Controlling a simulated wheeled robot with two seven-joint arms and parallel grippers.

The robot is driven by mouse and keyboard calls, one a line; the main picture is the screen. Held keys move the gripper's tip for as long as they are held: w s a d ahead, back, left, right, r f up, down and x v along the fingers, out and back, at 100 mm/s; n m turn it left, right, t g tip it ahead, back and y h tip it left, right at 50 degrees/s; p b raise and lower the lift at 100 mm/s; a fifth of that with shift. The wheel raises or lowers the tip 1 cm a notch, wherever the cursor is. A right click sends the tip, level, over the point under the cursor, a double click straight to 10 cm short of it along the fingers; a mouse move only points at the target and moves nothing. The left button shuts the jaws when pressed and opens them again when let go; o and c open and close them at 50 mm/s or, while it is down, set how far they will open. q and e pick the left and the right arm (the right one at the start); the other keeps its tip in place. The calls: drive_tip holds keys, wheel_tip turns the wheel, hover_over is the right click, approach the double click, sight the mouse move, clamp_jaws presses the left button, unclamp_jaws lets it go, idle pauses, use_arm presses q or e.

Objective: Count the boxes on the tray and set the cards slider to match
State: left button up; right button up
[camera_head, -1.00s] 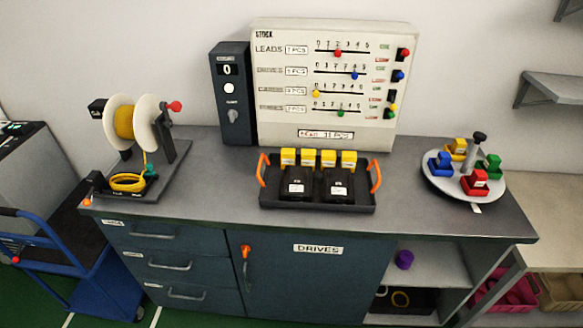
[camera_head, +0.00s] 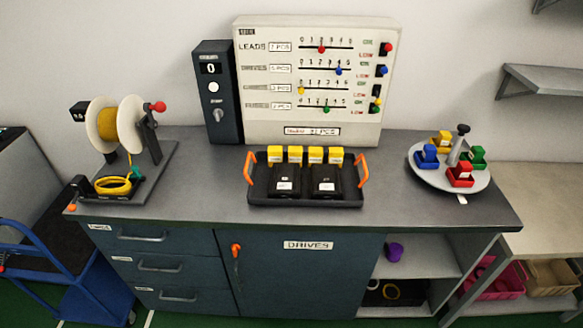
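A black tray (camera_head: 300,202) with orange handles stands on the grey bench (camera_head: 390,205). It holds several yellow boxes (camera_head: 295,155) in a row at the back and two black boxes (camera_head: 285,180) in front. Behind it stands a white stock board (camera_head: 270,120) with four slider rows. The red leads slider (camera_head: 321,48), blue drives slider (camera_head: 338,70) and green slider (camera_head: 326,109) sit further right. Neither gripper is in view.
A spool stand (camera_head: 125,140) with yellow cord is at the left. A dark counter box (camera_head: 218,95) stands beside the board. A turntable (camera_head: 425,172) with coloured bins is at the right. The bench front is clear. A blue cart (camera_head: 85,290) stands at lower left.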

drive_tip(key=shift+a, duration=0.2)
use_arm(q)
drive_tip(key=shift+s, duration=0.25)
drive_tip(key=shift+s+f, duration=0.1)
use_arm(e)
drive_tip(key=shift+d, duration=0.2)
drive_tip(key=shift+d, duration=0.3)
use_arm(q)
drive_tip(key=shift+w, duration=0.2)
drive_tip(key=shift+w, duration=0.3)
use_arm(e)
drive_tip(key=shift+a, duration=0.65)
